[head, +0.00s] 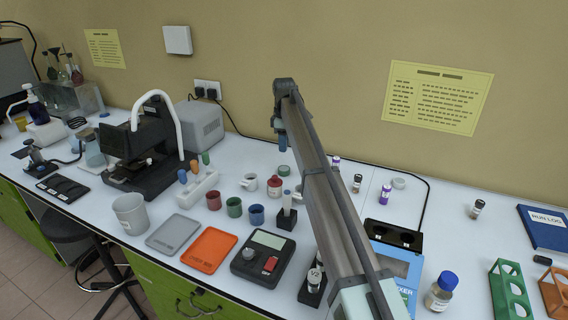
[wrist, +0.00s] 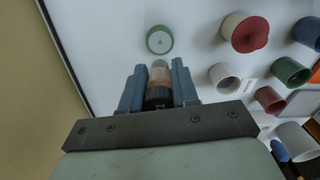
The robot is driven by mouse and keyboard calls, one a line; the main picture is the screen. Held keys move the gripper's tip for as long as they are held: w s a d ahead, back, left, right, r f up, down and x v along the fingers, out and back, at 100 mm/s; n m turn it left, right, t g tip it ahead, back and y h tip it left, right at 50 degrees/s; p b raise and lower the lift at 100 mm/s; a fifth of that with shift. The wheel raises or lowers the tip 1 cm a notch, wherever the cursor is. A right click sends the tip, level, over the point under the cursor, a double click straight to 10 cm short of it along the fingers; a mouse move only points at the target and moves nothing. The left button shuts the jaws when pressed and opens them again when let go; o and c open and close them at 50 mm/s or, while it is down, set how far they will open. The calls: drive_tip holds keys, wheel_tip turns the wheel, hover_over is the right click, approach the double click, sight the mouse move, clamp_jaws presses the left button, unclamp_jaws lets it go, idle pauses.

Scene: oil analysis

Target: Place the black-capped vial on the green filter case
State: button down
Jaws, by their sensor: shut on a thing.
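My gripper (wrist: 157,72) is shut on a vial with a black cap (wrist: 158,98) and amber contents. In the wrist view the cap sits toward the palm and the clear end points out between the blue fingers. In the head view my gripper (head: 282,141) hangs over the back of the bench, and the vial is too small to make out. The green filter case (wrist: 159,40), a small round disc with a pale centre, lies just beyond the fingertips in the wrist view. In the head view it shows below my gripper (head: 283,171). The vial appears apart from it.
A red-topped white container (wrist: 246,33), a white cup (head: 249,182) and coloured cups (head: 234,207) stand near the case. Other small vials (head: 357,183) stand right of my arm. A black scale (head: 263,257) and an orange tray (head: 209,250) are in front.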

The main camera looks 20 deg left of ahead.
sight(284, 168)
drive_tip(key=shift+f, duration=3.85)
drive_tip(key=c, duration=0.8)
unclamp_jaws()
drive_tip(key=shift+f, duration=0.15)
drive_tip(key=shift+c, duration=0.2)
wheel_tip(284, 168, up, 12)
drive_tip(key=shift+r, duration=0.2)
